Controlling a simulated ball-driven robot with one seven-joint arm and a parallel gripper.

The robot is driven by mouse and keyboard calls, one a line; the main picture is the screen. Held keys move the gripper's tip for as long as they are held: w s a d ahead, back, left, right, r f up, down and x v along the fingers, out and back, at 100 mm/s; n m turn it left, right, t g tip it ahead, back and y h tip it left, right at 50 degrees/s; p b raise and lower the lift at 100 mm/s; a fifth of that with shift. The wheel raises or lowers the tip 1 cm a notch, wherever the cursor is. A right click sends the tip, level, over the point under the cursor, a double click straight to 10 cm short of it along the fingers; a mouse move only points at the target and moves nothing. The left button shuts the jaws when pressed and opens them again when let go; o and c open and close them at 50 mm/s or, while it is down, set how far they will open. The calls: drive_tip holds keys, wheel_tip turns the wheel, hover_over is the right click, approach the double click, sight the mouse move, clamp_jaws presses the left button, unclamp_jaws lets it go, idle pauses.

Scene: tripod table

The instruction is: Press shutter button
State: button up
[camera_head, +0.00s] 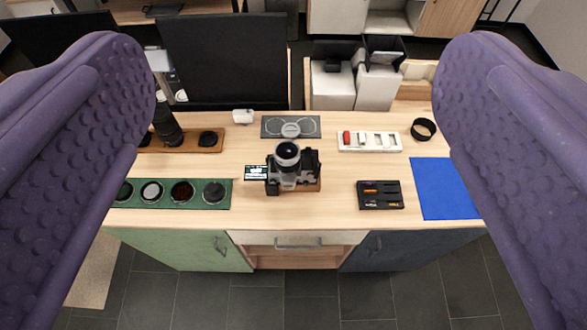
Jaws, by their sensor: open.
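A black and silver camera (290,167) stands near the middle of the wooden table (270,216), with its lens pointing up and back in the picture. A small lit screen (256,172) is folded out at its left side. The shutter button is too small to make out. My gripper (297,75) shows as two large purple, studded fingers at the left and right edges. It is open and empty, high above the table, with the camera far below and between the fingers. The fingers cover parts of the table's left and right ends.
A green mat (172,206) with several round filters lies left of the camera. A tall black lens (167,125) stands on a wooden tray. A black card case (380,195), blue cloth (444,188), white battery tray (370,141) and black ring (424,129) lie right. Chairs and boxes stand behind.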

clamp_jaws()
idle(0.3)
idle(1.4)
